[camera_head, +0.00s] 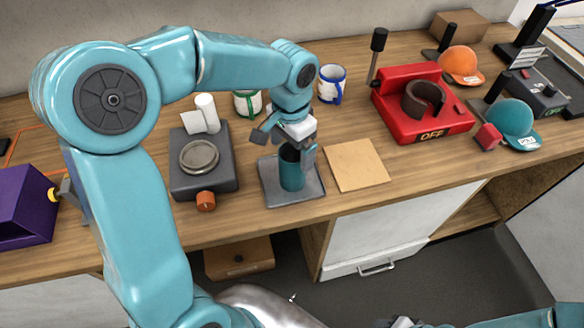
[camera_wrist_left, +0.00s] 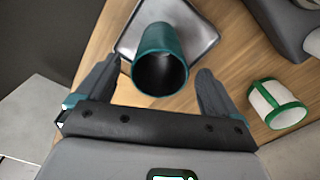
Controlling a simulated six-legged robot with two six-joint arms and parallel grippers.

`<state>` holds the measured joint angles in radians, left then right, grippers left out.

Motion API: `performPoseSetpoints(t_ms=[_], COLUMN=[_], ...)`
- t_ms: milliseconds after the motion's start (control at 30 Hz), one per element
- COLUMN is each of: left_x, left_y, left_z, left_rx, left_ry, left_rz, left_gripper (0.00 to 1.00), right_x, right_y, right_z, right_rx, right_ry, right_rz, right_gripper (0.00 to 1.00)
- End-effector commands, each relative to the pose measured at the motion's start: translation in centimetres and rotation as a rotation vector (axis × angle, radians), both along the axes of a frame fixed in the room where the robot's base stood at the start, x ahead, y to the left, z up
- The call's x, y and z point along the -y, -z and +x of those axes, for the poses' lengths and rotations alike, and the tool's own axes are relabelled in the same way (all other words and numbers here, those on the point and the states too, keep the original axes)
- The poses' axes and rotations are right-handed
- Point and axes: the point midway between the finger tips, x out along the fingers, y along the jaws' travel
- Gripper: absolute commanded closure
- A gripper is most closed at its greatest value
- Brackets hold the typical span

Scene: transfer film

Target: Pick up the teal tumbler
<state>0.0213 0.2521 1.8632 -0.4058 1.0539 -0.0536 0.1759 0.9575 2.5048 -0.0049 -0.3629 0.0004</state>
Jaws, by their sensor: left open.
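The teal tumbler (camera_head: 291,174) stands upright on a dark grey square tray (camera_head: 272,192) near the front of the counter. My left gripper (camera_head: 288,153) is at the tumbler's top in the head view. In the left wrist view the tumbler (camera_wrist_left: 162,62) shows its open mouth, and my left gripper (camera_wrist_left: 158,88) is open with one finger on each side of it. Gaps show between the fingers and the tumbler, so it does not look gripped. My right gripper is not clearly in view.
A wooden board (camera_head: 356,165) lies right of the tray, and a grey device with a round plate (camera_head: 225,177) stands left. Behind are a green-trimmed mug (camera_head: 247,104) and a blue-trimmed mug (camera_head: 332,84). A red press (camera_head: 421,119) stands right, with orange (camera_head: 460,64) and teal (camera_head: 511,120) caps.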

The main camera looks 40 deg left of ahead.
Motion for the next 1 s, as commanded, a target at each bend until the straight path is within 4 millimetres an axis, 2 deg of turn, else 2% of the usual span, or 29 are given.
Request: performPoseSetpoints(t_ms=[167, 300, 567, 600, 667, 700, 767, 800, 1000], left_x=[-0.1, -0.1, -0.1, -0.1, -0.1, -0.1, -0.1, -0.1, -0.1], left_y=[2.6, 4.5, 5.0, 5.0, 5.0, 4.9, 4.9, 4.9, 4.9], left_z=[0.1, 0.3, 0.4, 0.4, 0.4, 0.4, 0.4, 0.4, 0.4], left_rx=[-0.008, -0.005, -0.001, -0.001, -0.001, -0.001, -0.001, -0.001, -0.001], left_ry=[0.001, -0.001, 0.0, 0.0, 0.0, 0.0, 0.0, 0.0, 0.0], left_rz=[-0.001, -0.002, -0.002, -0.002, -0.002, -0.002, -0.002, -0.002, -0.001], left_gripper=[0.05, 0.05, 0.05, 0.12, 0.31, 0.44, 0.64, 0.68, 0.68], right_x=[0.0, 0.0, 0.0, 0.0, 0.0, 0.0, 0.0, 0.0, 0.0], right_y=[-1.0, -1.0, -1.0, -1.0, -1.0, -1.0, -1.0, -1.0, -1.0], right_z=[0.0, 0.0, 0.0, 0.0, 0.0, 0.0, 0.0, 0.0, 0.0], right_rx=[0.0, 0.0, 0.0, 0.0, 0.0, 0.0, 0.0, 0.0, 0.0], right_ry=[0.0, 0.0, 0.0, 0.0, 0.0, 0.0, 0.0, 0.0, 0.0], right_rz=[0.0, 0.0, 0.0, 0.0, 0.0, 0.0, 0.0, 0.0, 0.0], right_gripper=[0.57, 0.57, 0.57, 0.57, 0.57, 0.57, 0.57, 0.57, 0.57])
